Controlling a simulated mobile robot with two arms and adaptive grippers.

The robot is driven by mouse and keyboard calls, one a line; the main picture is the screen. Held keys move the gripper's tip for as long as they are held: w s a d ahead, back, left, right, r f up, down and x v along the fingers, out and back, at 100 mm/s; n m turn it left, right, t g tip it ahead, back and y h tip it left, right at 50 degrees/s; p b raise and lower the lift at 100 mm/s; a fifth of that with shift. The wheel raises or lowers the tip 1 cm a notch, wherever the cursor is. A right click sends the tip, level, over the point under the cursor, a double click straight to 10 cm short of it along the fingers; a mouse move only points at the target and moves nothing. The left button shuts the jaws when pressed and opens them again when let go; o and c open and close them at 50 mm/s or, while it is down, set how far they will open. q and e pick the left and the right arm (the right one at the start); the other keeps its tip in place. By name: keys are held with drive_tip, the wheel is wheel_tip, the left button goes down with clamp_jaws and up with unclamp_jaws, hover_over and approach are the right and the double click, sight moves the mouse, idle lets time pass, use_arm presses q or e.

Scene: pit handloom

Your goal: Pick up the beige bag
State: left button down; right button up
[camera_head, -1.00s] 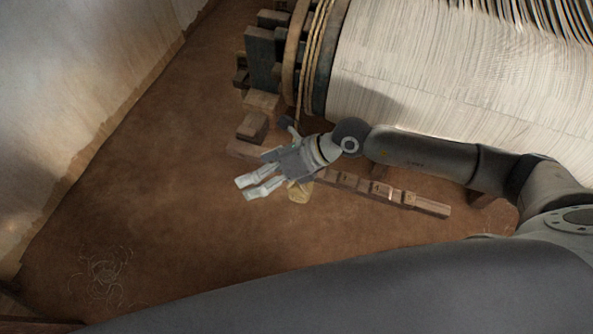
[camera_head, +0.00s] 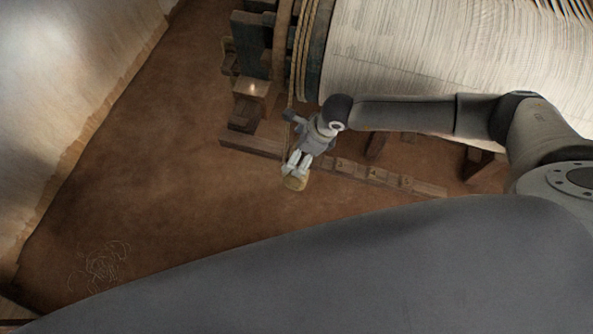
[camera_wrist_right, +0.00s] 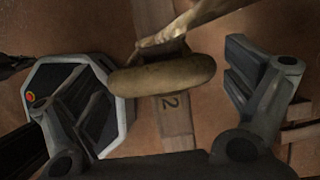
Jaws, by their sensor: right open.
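The beige bag (camera_head: 294,183) is small and rounded, low over the brown floor beside a numbered wooden bar. In the right wrist view the bag (camera_wrist_right: 165,76) shows a fat rounded body and a gathered neck running up to the right. My right gripper (camera_head: 298,166) points down at the bag, its fingertips at the bag in the head view. In the wrist view the right gripper (camera_wrist_right: 160,100) is open, one finger on each side of the bag with gaps visible. Whether a finger touches it I cannot tell. My left gripper is out of view.
The numbered wooden bar (camera_head: 385,179) lies just right of the bag; it also passes beneath it in the wrist view (camera_wrist_right: 173,115). The loom's cream warp roll (camera_head: 420,60) and wooden blocks (camera_head: 246,113) stand behind. Floor to the left (camera_head: 150,190) is clear.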

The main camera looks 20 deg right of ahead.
sight(295, 145)
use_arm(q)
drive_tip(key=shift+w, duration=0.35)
use_arm(e)
drive_tip(key=shift+a+f, duration=0.1)
drive_tip(key=shift+f, duration=0.2)
drive_tip(key=shift+c, duration=0.3)
drive_tip(key=c, duration=1.7)
drive_tip(key=shift+a+r, duration=0.1)
drive_tip(key=shift+c, duration=0.2)
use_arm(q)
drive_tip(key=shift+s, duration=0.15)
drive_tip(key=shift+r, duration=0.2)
use_arm(e)
drive_tip(key=shift+r, duration=0.15)
